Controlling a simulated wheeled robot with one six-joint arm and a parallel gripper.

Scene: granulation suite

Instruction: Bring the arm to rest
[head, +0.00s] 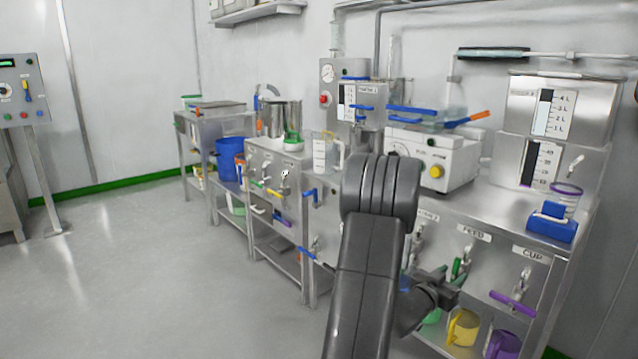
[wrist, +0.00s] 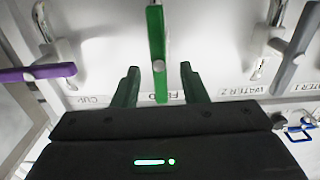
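My arm reaches down in front of the steel bench in the head view, and my gripper (head: 450,287) is beside the valves on the bench front. In the wrist view my gripper (wrist: 158,84) has its two green fingers apart. The green lever of the FEED valve (wrist: 157,50) shows in the gap between them, touching neither finger; how deep it sits between them I cannot tell. The lever (head: 456,268) also shows in the head view, just above the gripper. The purple CUP lever (wrist: 36,73) is to the left in the wrist view, and a grey lever (wrist: 296,55) is to the right.
A yellow jug (head: 463,328) and a purple jug (head: 503,345) stand below the valves, close under my gripper. The bench carries a white balance (head: 432,158) and a blue block (head: 552,222). A control stand (head: 20,92) is at far left. The floor at left is clear.

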